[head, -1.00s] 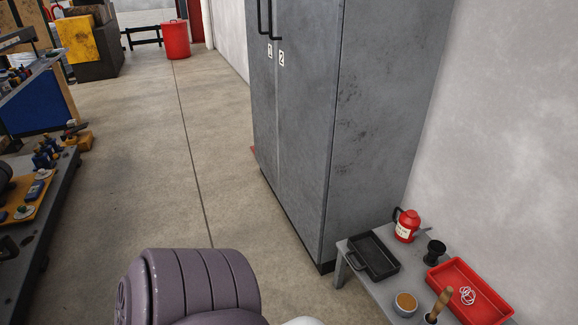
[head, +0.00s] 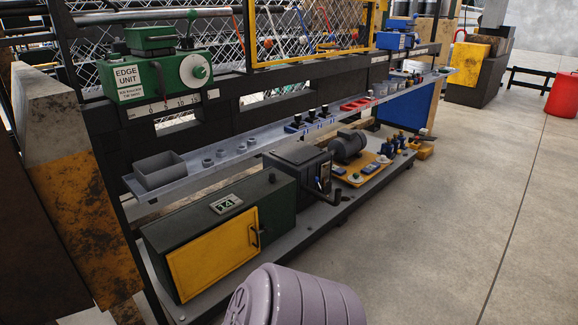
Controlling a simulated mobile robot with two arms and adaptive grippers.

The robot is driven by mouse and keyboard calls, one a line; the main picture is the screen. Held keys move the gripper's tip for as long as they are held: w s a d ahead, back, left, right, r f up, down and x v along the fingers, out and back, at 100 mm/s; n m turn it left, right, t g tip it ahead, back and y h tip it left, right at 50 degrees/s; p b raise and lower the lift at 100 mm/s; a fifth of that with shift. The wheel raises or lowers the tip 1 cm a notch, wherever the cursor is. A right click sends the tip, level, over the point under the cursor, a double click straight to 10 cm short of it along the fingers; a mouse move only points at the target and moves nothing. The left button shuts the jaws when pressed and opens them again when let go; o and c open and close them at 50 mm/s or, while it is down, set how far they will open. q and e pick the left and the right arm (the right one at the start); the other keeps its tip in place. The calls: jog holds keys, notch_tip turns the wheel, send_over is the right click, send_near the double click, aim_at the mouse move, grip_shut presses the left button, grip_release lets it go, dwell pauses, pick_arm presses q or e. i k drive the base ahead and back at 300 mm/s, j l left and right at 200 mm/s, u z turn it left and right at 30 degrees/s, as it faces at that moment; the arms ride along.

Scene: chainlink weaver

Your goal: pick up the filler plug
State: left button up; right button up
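I cannot make out the filler plug for certain at this size. Several small grey round pieces (head: 222,153) sit on the long grey shelf (head: 200,177), to the right of an open grey box (head: 161,171). Below the shelf, a black boxy unit (head: 299,172) with a crank handle and a dark motor (head: 348,146) stand on the low base. Neither of my grippers is in view; only a rounded mauve part of my own body shows at the bottom.
A green cabinet with a yellow door (head: 214,254) stands on the low base at front left. A green edge unit (head: 157,80) is mounted above the shelf. The concrete floor (head: 470,240) to the right is clear, with a red bin (head: 562,96) far off.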

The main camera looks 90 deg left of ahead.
aim_at(272, 178)
jog(key=k+u, duration=0.1)
jog(key=u, duration=2.75)
